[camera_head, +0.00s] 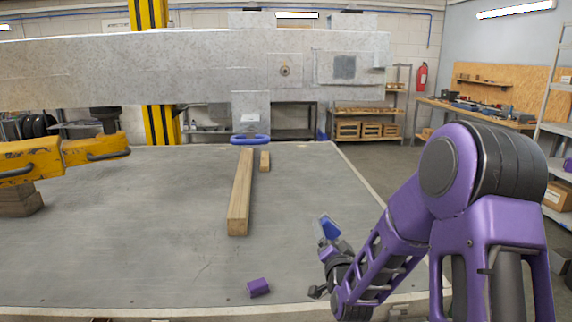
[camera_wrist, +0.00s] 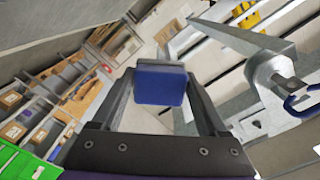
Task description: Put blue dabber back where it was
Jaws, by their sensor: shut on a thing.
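The blue dabber (camera_head: 329,228) is a small blue block, held above the right part of the grey table. In the wrist view the blue dabber (camera_wrist: 158,88) sits between the two dark fingers. My gripper (camera_head: 333,240) is shut on it, and the fingers of my gripper (camera_wrist: 160,72) lie on either side of it. The dabber's far side is hidden in the wrist view.
The grey table (camera_head: 130,225) holds a long wooden bar (camera_head: 240,195), a small wood piece (camera_head: 265,161) and a purple block (camera_head: 258,287). A large grey steel beam (camera_head: 180,68) spans the back, with a blue ring (camera_head: 250,139) below. Yellow clamps (camera_head: 60,157) stand left.

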